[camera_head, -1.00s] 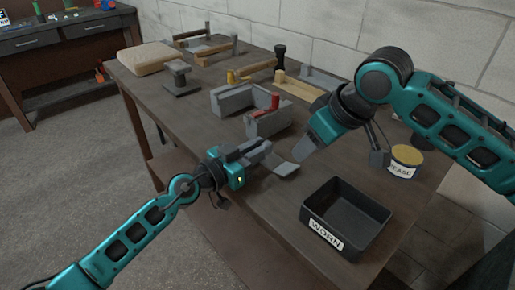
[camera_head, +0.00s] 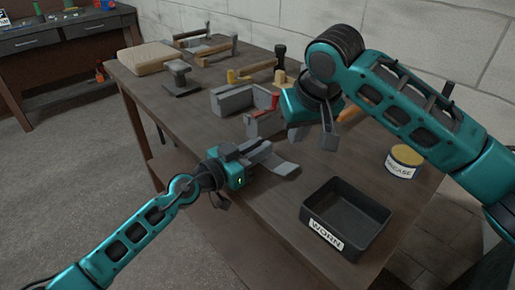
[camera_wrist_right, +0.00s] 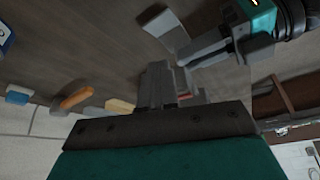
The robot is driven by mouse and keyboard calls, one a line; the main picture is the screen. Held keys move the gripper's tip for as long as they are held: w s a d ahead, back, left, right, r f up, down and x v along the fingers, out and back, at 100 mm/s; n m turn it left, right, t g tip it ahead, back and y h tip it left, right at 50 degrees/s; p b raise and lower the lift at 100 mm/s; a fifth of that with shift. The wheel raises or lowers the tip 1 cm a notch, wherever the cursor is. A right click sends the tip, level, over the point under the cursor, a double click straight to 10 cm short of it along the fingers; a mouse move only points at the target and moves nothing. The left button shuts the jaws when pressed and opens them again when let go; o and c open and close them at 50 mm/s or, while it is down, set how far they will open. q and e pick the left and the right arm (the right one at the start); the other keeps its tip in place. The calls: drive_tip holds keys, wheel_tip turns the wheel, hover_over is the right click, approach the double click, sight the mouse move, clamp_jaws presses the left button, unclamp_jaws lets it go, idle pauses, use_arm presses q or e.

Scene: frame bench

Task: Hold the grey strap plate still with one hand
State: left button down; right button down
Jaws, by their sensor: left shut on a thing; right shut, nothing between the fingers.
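The grey strap plate (camera_head: 284,167) sticks out from my left gripper (camera_head: 264,154), above the front part of the bench. My left gripper is shut on its near end. The plate also shows in the right wrist view (camera_wrist_right: 165,27), beside the left fingers. My right gripper (camera_wrist_right: 166,84) is shut and empty, close to a grey block-like fixture with a red part (camera_head: 275,101).
A black tray labelled WORN (camera_head: 318,228) stands at the front right, with a grease tin (camera_head: 404,163) behind it. A grey channel piece (camera_head: 232,101), a small grey stand (camera_head: 180,80) and a tan cushion (camera_head: 153,58) lie farther back. The bench's left front is clear.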

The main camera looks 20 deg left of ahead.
sight(289, 167)
drive_tip(key=shift+m, duration=0.6)
drive_tip(key=shift+w+a+f, duration=0.1)
drive_tip(key=shift+a+f, duration=0.05)
drive_tip(key=shift+f, duration=1.45)
drive_tip(key=shift+a+f, duration=0.1)
drive_tip(key=shift+f, duration=1.5)
drive_tip(key=shift+f, duration=0.5)
